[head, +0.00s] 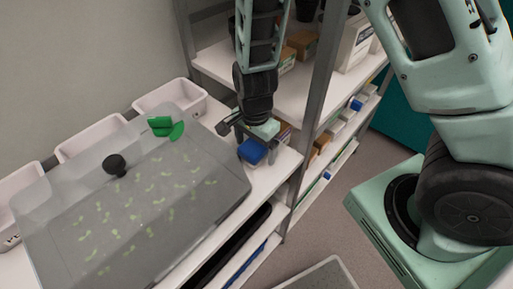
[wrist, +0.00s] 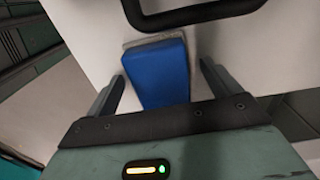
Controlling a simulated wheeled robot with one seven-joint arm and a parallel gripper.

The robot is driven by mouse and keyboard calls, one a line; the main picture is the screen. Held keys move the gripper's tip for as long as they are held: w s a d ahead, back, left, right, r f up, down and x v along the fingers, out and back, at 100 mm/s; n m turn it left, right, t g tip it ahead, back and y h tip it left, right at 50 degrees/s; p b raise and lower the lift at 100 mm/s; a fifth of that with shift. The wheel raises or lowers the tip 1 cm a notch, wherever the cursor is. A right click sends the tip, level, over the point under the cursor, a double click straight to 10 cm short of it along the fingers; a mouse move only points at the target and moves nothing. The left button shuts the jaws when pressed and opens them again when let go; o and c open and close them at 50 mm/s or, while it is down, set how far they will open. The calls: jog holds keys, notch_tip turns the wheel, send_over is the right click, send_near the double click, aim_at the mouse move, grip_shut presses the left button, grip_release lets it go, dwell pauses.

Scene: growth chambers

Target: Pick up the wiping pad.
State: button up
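The wiping pad is a blue block with a pale edge. It lies on the white shelf near its right end in the head view (head: 252,151) and shows between my fingers in the wrist view (wrist: 158,72). My gripper (wrist: 160,85) points down at the pad with its two fingers open, one on each side of it. A gap shows between each finger and the pad. In the head view my gripper (head: 258,148) is over the pad and partly hides it.
A clear-lidded tray of seedlings (head: 130,215) with a black knob (head: 115,165) stands left of the pad. Green pieces (head: 167,127) lie at its back corner. White bins (head: 170,97) line the wall. A shelf post (head: 318,100) rises right of my gripper.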

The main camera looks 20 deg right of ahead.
aim_at(255, 145)
jog(key=c, duration=1.1)
notch_tip(255, 145, up, 10)
jog(key=shift+r+p, duration=0.1)
jog(key=shift+p, duration=0.9)
jog(key=shift+c, duration=0.2)
